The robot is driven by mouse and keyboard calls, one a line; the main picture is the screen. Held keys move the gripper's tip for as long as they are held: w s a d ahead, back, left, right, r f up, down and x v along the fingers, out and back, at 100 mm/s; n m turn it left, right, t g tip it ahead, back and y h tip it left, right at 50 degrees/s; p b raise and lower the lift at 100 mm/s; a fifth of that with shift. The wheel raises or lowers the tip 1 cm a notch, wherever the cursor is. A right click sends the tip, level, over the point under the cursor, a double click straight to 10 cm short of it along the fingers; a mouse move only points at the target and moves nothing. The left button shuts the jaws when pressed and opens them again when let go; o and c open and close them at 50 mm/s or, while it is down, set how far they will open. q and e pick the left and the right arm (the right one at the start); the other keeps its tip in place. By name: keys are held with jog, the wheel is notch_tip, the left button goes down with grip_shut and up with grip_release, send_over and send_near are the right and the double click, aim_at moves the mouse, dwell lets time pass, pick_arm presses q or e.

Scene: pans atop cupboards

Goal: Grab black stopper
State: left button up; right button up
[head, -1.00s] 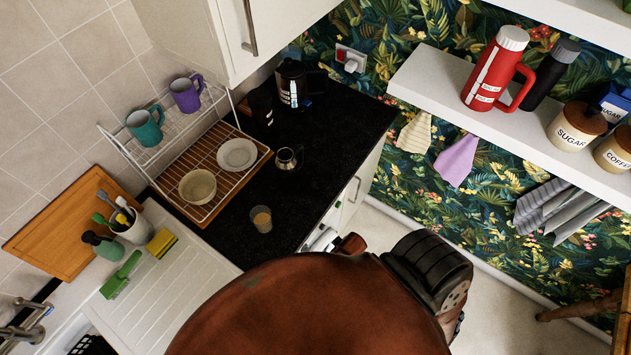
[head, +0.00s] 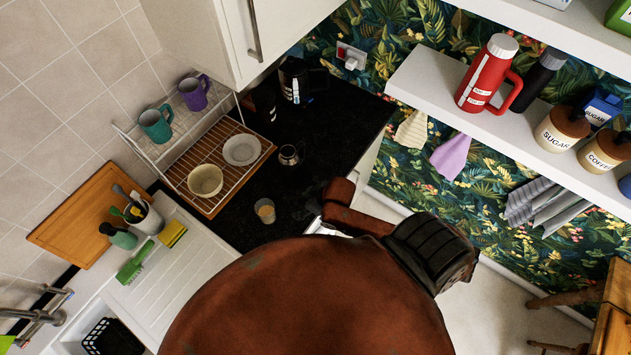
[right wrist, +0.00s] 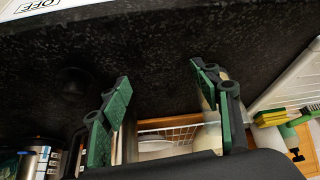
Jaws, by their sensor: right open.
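A small dark round shape (right wrist: 75,81), which looks like the black stopper, is on the black worktop (right wrist: 150,50) at the left of the right wrist view. It is black on black, so its outline is faint. I cannot make it out in the head view. My right gripper (right wrist: 161,72) is open, with its green-padded fingers spread wide over the worktop and nothing between the tips. The dark shape is to the left of its left finger, apart from it. My own rust-brown arm hides much of the front of the worktop in the head view. My left gripper is not in view.
On the worktop are a glass (head: 265,211), a small metal pot (head: 290,156), a black coffee maker (head: 293,80) and a dish rack (head: 168,168) with bowl (head: 205,180) and plate. A utensil pot (head: 147,219) stands at the left. A shelf (head: 430,88) juts out at the right.

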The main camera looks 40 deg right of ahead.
jog(key=shift+w+a+r+n, duration=0.25)
jog(key=shift+w+r+n, duration=0.2)
jog(key=shift+w, duration=0.25)
jog(key=shift+w+r+n+y, duration=0.1)
jog(key=shift+w+n+y, duration=0.25)
jog(key=shift+n+y, duration=0.1)
notch_tip(320, 180, up, 4)
jog(key=g+p, duration=0.1)
jog(key=g, duration=0.1)
send_over(317, 179)
jog(key=s+d, duration=0.2)
jog(key=shift+w+a+f+h+p, duration=0.2)
jog(key=shift+w+a+f+p, duration=0.1)
jog(key=shift+f, duration=0.4)
jog(key=shift+w+a+f+h+p, duration=0.2)
jog(key=shift+w+a+f, duration=0.1)
jog(key=shift+f, duration=0.35)
jog(key=p+x, duration=0.1)
jog(key=x, duration=0.3)
jog(key=shift+s+f, duration=0.15)
jog(key=shift+a+f, duration=0.1)
jog(key=shift+f, duration=0.25)
jog(key=c, duration=1)
